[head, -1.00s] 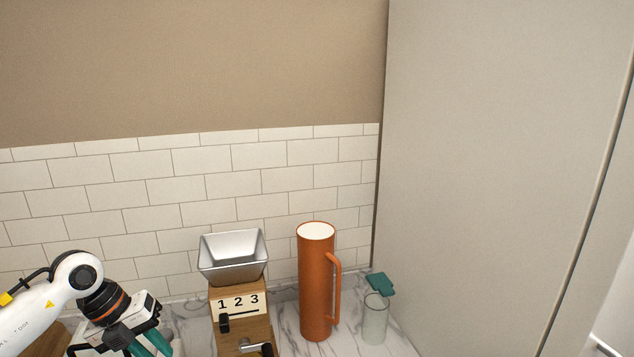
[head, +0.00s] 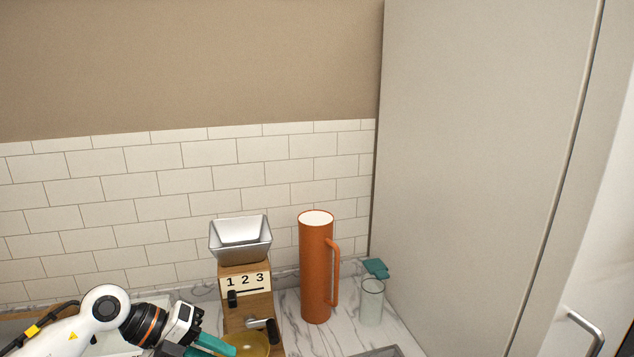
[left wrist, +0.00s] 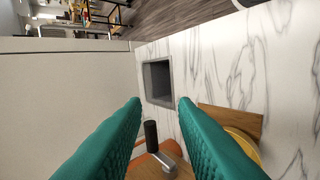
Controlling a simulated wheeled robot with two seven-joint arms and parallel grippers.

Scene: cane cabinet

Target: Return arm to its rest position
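My left gripper (head: 222,346) comes in at the bottom left of the head view, beside the front of the wooden grinder-like device (head: 245,292). In the left wrist view its two teal fingers (left wrist: 158,108) are spread apart with nothing held. The device's crank with a black knob (left wrist: 151,136) shows in the gap between the fingers. I cannot tell how far below them it is. My right gripper is in neither view.
A yellow bowl (head: 258,346) sits at the device's foot. An orange pitcher (head: 316,270) and a glass jar (head: 371,304) stand to the right on the marble counter (head: 345,325). A grey square tray or recess (left wrist: 158,82) and a tall cabinet (head: 480,170) are farther right.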

